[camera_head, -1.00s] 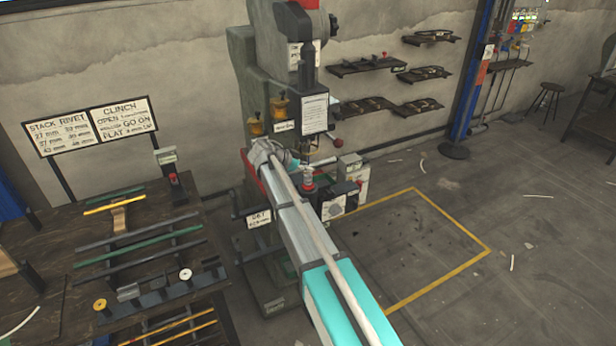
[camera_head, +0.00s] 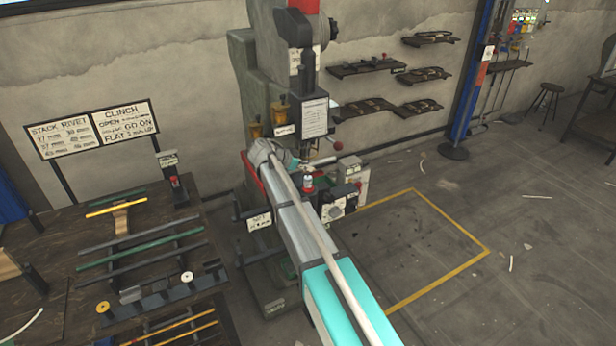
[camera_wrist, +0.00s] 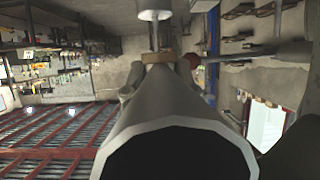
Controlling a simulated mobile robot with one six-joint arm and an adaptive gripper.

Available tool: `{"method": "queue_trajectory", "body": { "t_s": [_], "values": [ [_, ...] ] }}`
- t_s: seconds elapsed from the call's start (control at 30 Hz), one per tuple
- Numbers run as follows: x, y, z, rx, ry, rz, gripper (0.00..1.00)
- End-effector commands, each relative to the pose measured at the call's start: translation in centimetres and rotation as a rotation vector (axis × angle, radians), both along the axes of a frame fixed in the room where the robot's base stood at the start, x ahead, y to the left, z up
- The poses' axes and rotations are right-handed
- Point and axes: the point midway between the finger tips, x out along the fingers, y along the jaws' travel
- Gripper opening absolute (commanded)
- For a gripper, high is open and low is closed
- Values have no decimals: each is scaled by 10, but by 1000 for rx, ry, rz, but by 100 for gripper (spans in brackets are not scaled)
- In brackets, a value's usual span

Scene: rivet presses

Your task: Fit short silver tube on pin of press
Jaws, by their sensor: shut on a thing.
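The press (camera_head: 305,60) is a tall grey-green machine against the wall. My arm reaches to its front, and my gripper is mostly hidden behind my wrist in the head view. In the wrist view a wide grey silver tube (camera_wrist: 170,115) fills the middle, its dark open end toward the camera. My gripper (camera_wrist: 160,72) is shut on it near the far end. Beyond that end are a tan block and a thin upright rod with a pale round collar (camera_wrist: 154,15). In the head view a small silver upright part (camera_head: 308,181) stands at the press front. I cannot tell whether the tube touches the pin.
A dark workbench (camera_head: 60,215) with racked bars and small spools stands left, with two signs (camera_head: 92,130) behind it. A red-knobbed lever (camera_head: 338,145) and control boxes (camera_head: 345,195) flank the work area.

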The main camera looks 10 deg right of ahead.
Motion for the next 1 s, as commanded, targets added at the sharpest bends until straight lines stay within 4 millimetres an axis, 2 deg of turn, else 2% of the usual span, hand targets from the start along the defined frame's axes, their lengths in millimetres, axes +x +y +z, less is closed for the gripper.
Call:
{"method": "queue_trajectory", "body": {
  "t_s": [0.3,1.0],
  "values": [
    [0,0,9,-1,0,0,0],
    [-1,-1,9,-1,0,-2,0]
  ]
}}
